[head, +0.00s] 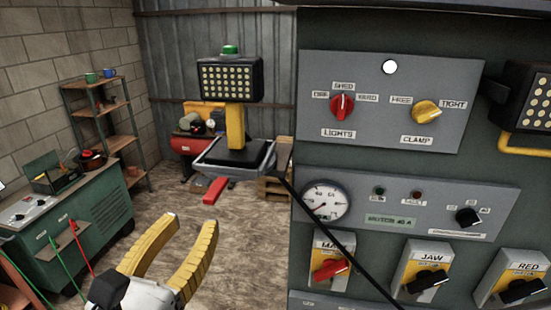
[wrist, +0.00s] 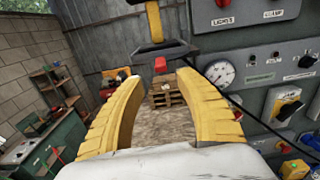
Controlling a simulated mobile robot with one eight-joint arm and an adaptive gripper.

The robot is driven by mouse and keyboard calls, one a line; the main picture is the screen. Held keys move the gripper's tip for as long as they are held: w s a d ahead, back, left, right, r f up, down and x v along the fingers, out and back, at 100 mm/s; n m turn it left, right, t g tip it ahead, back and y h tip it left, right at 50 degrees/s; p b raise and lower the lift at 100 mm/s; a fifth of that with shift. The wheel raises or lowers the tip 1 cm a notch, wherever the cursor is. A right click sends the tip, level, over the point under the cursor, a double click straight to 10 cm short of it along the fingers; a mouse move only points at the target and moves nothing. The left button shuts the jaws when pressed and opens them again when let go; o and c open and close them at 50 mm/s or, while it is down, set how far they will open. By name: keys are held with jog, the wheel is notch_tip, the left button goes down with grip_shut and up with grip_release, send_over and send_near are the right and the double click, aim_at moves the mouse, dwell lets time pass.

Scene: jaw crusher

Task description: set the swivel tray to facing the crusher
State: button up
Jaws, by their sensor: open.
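The swivel tray (head: 208,160) is a shallow dark tray with a light metal rim, at the middle of the head view by a yellow post (head: 236,125). A red handle (head: 214,190) sticks out from its near side. In the wrist view the dark tray (wrist: 145,52) is at the top middle, with the red handle (wrist: 160,65) below it. My gripper (head: 192,222) has yellow ribbed fingers, spread wide and empty. In the wrist view the handle appears just beyond and between the fingertips (wrist: 161,79), apart from them. I cannot tell which way the tray is set.
A grey control panel (head: 380,100) with knobs and a gauge fills the right. A black cable or rod crosses in front of it. A green bench (head: 80,225) and a shelf (head: 100,110) stand left. A pallet (wrist: 165,95) lies behind the tray. The floor between is open.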

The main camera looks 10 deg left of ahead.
aim_at(224, 179)
jog(key=w, duration=0.3)
jog(key=w+p, duration=0.1)
jog(key=w, duration=0.2)
jog(key=w+d, duration=0.1)
jog(key=w, duration=0.3)
jog(key=shift+s, duration=0.1)
jog(key=shift+c, duration=0.5)
grip_shut()
